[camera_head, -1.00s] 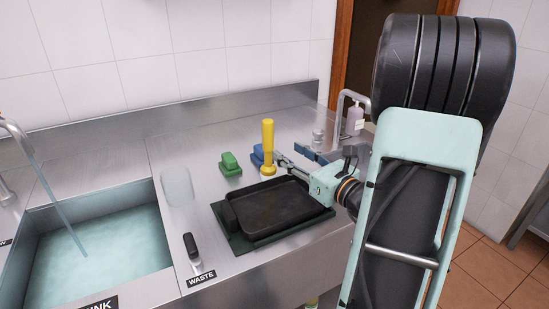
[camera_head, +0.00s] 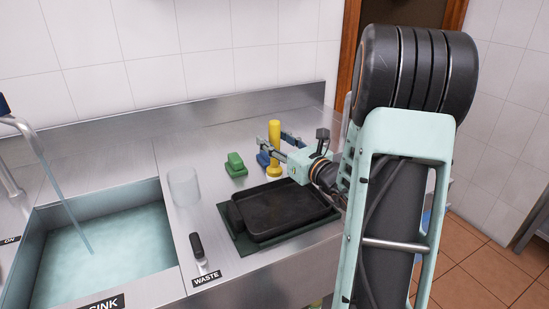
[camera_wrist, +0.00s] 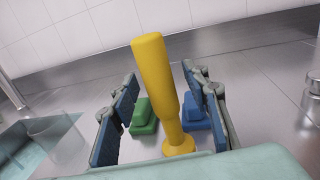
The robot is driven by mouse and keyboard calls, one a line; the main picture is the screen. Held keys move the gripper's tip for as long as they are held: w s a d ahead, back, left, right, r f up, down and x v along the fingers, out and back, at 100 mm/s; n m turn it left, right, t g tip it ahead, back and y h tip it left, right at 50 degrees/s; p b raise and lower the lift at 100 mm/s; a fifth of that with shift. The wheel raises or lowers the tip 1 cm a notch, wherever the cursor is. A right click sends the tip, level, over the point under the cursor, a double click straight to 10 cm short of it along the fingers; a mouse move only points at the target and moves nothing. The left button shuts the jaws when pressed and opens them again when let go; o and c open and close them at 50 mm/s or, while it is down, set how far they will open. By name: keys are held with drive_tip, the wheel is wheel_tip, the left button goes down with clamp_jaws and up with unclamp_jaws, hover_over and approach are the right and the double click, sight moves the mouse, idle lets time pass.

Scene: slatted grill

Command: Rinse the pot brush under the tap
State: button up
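The yellow pot brush (camera_head: 274,143) stands upright on the steel counter behind the dark pan, handle up. My gripper (camera_head: 280,142) is open at the brush, with its fingers at handle height. In the wrist view the yellow handle (camera_wrist: 160,80) rises between the two blue-padded fingers, with gaps on both sides. The tap (camera_head: 20,124) at the left is running, and its water stream (camera_head: 62,198) falls into the sink (camera_head: 160,215). Part of the brush is hidden by the gripper in the head view.
A green block-shaped item (camera_head: 235,166) and a blue one (camera_head: 263,159) lie beside the brush. A black pan (camera_head: 285,210) sits on a dark green mat in front. A clear glass (camera_head: 184,188) and the black waste lever (camera_head: 197,246) stand between pan and sink.

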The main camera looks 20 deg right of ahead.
clamp_jaws()
drive_tip(key=shift+r, duration=0.1)
idle(0.3)
